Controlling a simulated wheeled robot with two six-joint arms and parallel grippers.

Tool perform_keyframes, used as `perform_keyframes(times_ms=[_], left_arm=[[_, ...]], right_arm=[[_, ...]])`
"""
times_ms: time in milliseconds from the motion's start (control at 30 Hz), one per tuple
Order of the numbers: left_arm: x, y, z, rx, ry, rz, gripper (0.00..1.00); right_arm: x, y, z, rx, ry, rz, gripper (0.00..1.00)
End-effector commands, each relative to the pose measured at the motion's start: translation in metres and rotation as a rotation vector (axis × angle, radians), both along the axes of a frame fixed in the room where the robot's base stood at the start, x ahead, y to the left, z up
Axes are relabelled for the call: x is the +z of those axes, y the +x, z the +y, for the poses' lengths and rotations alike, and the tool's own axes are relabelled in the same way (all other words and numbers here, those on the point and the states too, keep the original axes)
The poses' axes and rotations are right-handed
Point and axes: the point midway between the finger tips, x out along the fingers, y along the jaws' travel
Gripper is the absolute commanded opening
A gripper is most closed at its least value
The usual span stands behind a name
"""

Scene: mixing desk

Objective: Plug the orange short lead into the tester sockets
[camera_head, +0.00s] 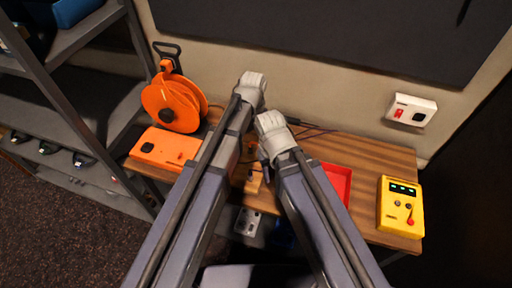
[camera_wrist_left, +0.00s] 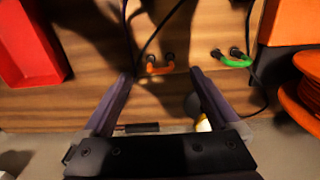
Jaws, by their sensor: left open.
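In the left wrist view the orange short lead (camera_wrist_left: 160,69) lies on the wooden desk as a small loop with dark plug ends. My left gripper (camera_wrist_left: 162,76) is open, with its fingertips on either side of the lead; it does not hold it. In the head view the lead is hidden behind my arms. The yellow tester (camera_head: 400,205) stands at the desk's right end, with a lit display and small sockets on its face. My right gripper's wrist is over the middle of the desk, but its fingers are hidden.
A green lead (camera_wrist_left: 234,61) lies beside the orange lead. A red tray (camera_head: 337,184), an orange cable reel (camera_head: 172,103) and an orange box (camera_head: 165,149) are on the desk. Dark cables run near the leads. A white wall socket (camera_head: 411,110) is at the back right. Shelving stands at the left.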

Motion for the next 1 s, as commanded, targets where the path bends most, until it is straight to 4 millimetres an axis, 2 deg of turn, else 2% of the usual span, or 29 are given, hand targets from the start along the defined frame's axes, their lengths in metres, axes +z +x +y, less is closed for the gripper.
perform_keyframes(times_ms=[33, 100, 567, 767, 1000], left_arm=[[-0.002, 0.010, -0.003, 0.004, -0.002, 0.001, 0.95], [-0.002, 0.012, -0.004, 0.007, -0.003, 0.001, 0.95], [-0.007, 0.010, -0.003, 0.007, -0.003, 0.001, 0.95], [-0.023, 0.010, -0.003, 0.007, -0.003, 0.001, 0.95], [-0.055, 0.010, -0.003, 0.007, -0.003, 0.001, 0.95]], right_arm=[[-0.002, 0.000, 0.001, -0.003, 0.002, 0.000, 0.50], [-0.002, 0.000, 0.001, -0.005, 0.004, 0.001, 0.50], [-0.007, 0.000, 0.001, -0.005, 0.004, 0.001, 0.50], [-0.023, 0.000, 0.001, -0.006, 0.004, 0.001, 0.50], [-0.055, 0.000, 0.001, -0.007, 0.004, 0.001, 0.50]])
